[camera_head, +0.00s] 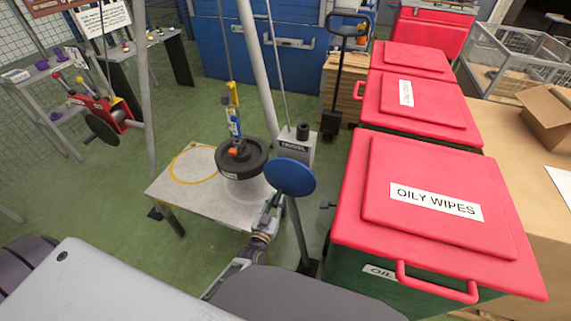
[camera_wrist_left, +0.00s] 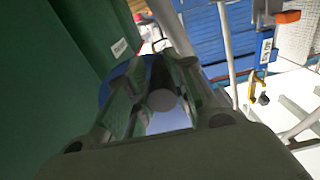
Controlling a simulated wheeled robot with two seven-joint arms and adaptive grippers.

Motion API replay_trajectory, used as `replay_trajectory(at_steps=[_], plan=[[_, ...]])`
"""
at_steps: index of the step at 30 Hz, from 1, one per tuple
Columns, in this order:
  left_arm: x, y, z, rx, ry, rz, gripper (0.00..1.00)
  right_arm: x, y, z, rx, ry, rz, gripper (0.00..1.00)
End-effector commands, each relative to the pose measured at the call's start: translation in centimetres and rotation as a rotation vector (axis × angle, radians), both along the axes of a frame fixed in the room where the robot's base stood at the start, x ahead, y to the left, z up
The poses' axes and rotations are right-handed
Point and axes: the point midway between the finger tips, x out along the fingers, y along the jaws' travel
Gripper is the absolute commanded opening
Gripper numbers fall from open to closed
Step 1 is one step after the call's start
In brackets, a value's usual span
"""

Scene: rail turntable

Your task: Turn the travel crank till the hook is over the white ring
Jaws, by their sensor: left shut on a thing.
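The travel crank is a blue disc (camera_head: 290,176) on a grey post, beside a grey box marked TRAVEL (camera_head: 293,146). My left gripper (camera_head: 272,203) is at the disc's lower left edge, shut on the crank's handle; the round grey handle end (camera_wrist_left: 162,101) shows between the fingers in the left wrist view. The hook block (camera_head: 234,122), blue and yellow with an orange lower part, hangs over a black round weight (camera_head: 242,160). A yellow ring (camera_head: 178,166) lies on the table's left part. A pale round shape shows below the weight; I cannot tell whether it is the white ring. My right gripper is not in view.
The grey table (camera_head: 165,190) stands left of the crank. Red-lidded bins, the nearest marked OILY WIPES (camera_head: 437,202), stand close on the right. Sloping grey poles (camera_head: 262,85) rise around the table.

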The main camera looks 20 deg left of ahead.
Motion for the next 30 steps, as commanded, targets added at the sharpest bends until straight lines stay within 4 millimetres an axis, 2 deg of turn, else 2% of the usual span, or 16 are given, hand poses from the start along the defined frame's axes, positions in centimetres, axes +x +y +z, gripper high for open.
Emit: replay_trajectory(at_steps=[1, 21, 22, 28, 30], plan=[[-0.3, -1.4, -0.5, 0.006, 0.012, -0.019, 0.00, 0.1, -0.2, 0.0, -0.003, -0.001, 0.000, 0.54], [-0.1, -3.3, -0.4, 0.002, 0.005, -0.018, 0.00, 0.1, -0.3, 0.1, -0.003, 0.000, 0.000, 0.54], [-0.1, -3.2, -0.3, 0.002, 0.004, -0.017, 0.25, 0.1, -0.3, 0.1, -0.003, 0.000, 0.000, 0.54], [0.0, -3.0, -0.2, 0.001, 0.001, -0.014, 0.51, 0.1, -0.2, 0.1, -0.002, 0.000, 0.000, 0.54], [0.0, -2.9, -0.2, 0.001, 0.001, -0.013, 0.54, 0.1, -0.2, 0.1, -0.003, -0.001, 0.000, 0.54]])
